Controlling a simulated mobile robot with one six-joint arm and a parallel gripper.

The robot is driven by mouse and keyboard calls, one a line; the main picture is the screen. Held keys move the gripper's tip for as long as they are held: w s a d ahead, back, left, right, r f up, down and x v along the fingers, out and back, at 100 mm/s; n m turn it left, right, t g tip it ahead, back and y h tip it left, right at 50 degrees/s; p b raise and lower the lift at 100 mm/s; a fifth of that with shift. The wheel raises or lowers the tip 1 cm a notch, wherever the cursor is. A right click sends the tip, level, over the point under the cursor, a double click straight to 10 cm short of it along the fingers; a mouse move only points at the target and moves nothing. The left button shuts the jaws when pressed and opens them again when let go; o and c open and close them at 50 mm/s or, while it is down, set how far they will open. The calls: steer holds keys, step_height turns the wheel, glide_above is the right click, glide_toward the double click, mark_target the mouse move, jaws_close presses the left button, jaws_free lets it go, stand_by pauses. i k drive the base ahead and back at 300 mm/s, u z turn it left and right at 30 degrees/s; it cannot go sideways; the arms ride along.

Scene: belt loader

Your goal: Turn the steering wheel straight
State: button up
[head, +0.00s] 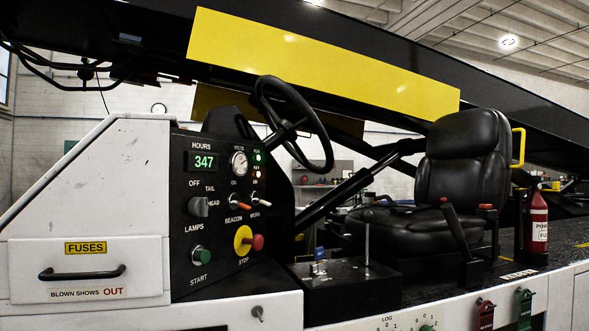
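The black steering wheel (322,140) stands in the middle of the head view, on a tilted column behind the dark control panel. Its rim is seen steeply from the side, and a spoke meets the hub near its middle. I cannot tell from this angle whether the wheel is straight or turned. My gripper is not in this view.
The control panel (215,258) has knobs, switches and a red-and-yellow stop button (248,241). A black seat (462,165) with levers stands right of the wheel. A yellow-panelled boom (320,65) slopes above. A red extinguisher (536,222) stands at right.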

mark_target(266, 109)
steer(key=u, duration=1.05)
steer(key=k, duration=1.1)
steer(key=z, duration=1.05)
steer(key=i, duration=1)
steer(key=z, duration=0.05)
